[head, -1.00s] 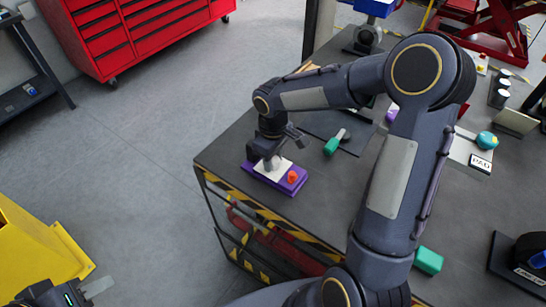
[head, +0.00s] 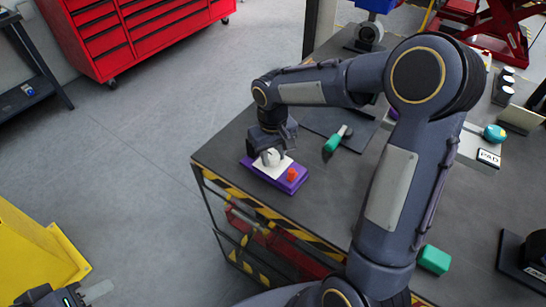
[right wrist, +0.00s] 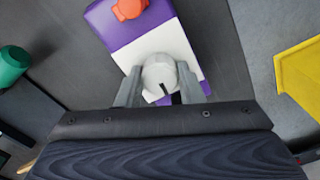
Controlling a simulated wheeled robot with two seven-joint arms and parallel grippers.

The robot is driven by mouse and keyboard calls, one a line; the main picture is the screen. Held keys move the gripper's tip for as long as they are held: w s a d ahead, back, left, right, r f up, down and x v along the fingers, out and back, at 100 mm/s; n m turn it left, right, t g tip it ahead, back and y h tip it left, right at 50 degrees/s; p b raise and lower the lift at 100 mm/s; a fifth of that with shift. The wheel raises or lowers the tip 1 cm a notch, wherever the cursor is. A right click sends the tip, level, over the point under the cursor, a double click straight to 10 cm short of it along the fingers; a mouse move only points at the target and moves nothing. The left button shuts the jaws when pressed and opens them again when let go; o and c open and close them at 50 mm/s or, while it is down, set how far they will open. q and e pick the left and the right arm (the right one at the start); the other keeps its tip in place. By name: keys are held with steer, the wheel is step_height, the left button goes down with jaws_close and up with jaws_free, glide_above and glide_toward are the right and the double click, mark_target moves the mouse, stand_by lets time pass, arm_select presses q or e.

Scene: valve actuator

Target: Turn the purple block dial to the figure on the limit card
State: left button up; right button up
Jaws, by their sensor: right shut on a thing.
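The purple block (head: 262,175) with a white top plate lies near the left corner of the workbench. Its pale grey round dial (head: 270,157) carries a dark pointer line, seen in the right wrist view on the dial (right wrist: 158,72) toward the gripper side. My right gripper (head: 268,155) is shut on the dial, a finger on either side (right wrist: 160,88). An orange-red knob (head: 292,174) sits on the block's other end. My left gripper (head: 88,294) is cut off at the bottom left, away from the bench; its jaw state is unclear. I cannot make out a limit card.
A green-handled tool (head: 333,143) lies on a dark mat behind the block. A green block (head: 434,260), a PAD label (head: 488,158) and a teal round thing (head: 494,133) are to the right. Striped edging (head: 250,205) marks the bench's front edge. My right arm covers the bench's middle.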

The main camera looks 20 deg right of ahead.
mark_target(273, 155)
steer(key=m+b, duration=0.1)
steer(key=m, duration=0.3)
steer(key=shift+m, duration=0.3)
steer(key=m, duration=0.4)
steer(key=shift+b, duration=0.35)
stand_by(0.6)
steer(key=o, duration=1)
steer(key=shift+c, duration=0.2)
steer(key=shift+r, duration=0.1)
step_height(273, 155, up, 8)
steer(key=shift+f, duration=0.15)
